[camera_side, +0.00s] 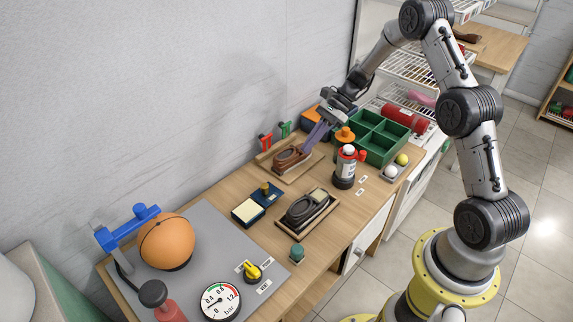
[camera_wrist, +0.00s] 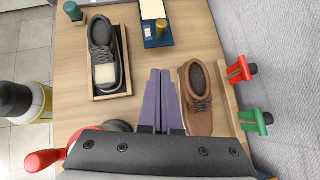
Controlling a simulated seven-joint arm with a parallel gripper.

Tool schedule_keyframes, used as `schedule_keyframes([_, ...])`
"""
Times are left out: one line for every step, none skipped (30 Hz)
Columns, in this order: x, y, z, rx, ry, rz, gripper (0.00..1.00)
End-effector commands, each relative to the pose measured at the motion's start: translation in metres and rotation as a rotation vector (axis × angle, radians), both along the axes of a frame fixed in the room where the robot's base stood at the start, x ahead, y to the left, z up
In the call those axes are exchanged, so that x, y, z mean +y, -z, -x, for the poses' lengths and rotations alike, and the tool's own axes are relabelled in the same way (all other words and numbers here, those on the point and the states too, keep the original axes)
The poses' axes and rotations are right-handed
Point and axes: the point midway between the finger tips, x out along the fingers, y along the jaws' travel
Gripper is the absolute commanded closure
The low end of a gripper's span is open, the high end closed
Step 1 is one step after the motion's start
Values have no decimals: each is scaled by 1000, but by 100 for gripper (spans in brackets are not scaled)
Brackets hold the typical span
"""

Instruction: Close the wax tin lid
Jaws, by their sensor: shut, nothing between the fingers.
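The wax tin (camera_side: 248,211) looks like a dark blue box with a cream slab, on the middle of the bench. A blue panel with a brass knob (camera_side: 267,191), seemingly its lid, lies open beside it, off the cream slab. In the wrist view the cream slab (camera_wrist: 152,9) and the knobbed blue panel (camera_wrist: 159,35) are at the top, partly cut off. My gripper (camera_side: 312,143) has purple fingers, shut and empty, beside the brown shoe and well behind the tin. The fingers (camera_wrist: 158,75) point toward the tin in the wrist view.
A brown shoe (camera_wrist: 196,100) is just right of my fingers; a dark shoe (camera_wrist: 104,55) lies in a wooden tray to the left. Red and green clips (camera_side: 273,137) stand by the wall. A canister (camera_side: 345,168) and green crate (camera_side: 378,138) are nearby. Bench between fingers and tin looks clear.

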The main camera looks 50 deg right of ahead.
Motion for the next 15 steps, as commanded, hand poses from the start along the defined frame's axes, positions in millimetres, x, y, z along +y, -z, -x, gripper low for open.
schedule_keyframes([3, 3, -1, 0, -1, 0, 100])
schedule_keyframes([6, 5, -1, 0, -3, 0, 100])
schedule_keyframes([10, 9, -2, 1, -4, 0, 100])
schedule_keyframes([14, 12, -2, 1, -4, 0, 100])
schedule_keyframes([17, 16, -3, 2, -4, 0, 100])
schedule_keyframes([22, 21, -4, 3, -4, -1, 100])
schedule_keyframes([27, 25, -5, 3, -6, -1, 100])
schedule_keyframes([31, 30, -6, 2, -5, 0, 100])
schedule_keyframes([36, 35, -7, 3, -6, 0, 100])
schedule_keyframes([40, 39, -8, 2, -5, 0, 100])
schedule_keyframes([45, 44, -9, 2, -6, 1, 100])
schedule_keyframes([50, 49, -10, 2, -5, 0, 100])
schedule_keyframes([54, 54, -11, 3, -4, 0, 100])
schedule_keyframes([58, 58, -12, 2, -6, 0, 100])
schedule_keyframes([64, 63, -13, 1, -6, 0, 100])
